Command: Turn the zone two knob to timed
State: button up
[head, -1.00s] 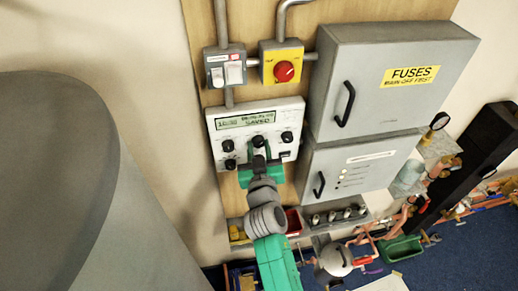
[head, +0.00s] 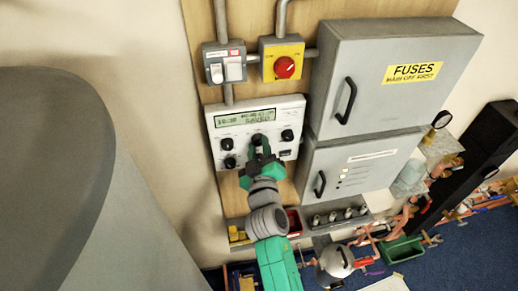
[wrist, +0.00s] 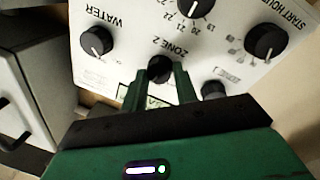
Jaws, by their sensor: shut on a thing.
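The white controller panel (head: 212,128) is fixed to the wooden board and has a display and several black knobs. The zone two knob (wrist: 160,68), black and round beside the label "ZONE 2", shows upside down in the wrist view; it also shows at the panel's middle in the head view (head: 256,139). My gripper (wrist: 160,80) has its two green fingers on either side of the knob, shut on it. The fingers and hand hide the knob's lower part and some of its markings. I cannot make out which setting its pointer is at.
The water knob (wrist: 97,41) and start hour knob (wrist: 265,42) flank the held knob. A red rotary switch (head: 285,67) on a yellow plate sits above the panel. Grey fuse cabinets (head: 400,75) stand close on the right, with protruding black handles. A small parts shelf is below.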

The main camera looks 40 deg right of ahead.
jog(key=shift+n+t, duration=0.3)
jog(key=shift+n, duration=1.3)
jog(key=o, duration=1)
jog(key=shift+s, duration=0.1)
jog(key=v, duration=0.7)
jog(key=shift+s+a, duration=0.2)
jog(key=shift+s, duration=0.05)
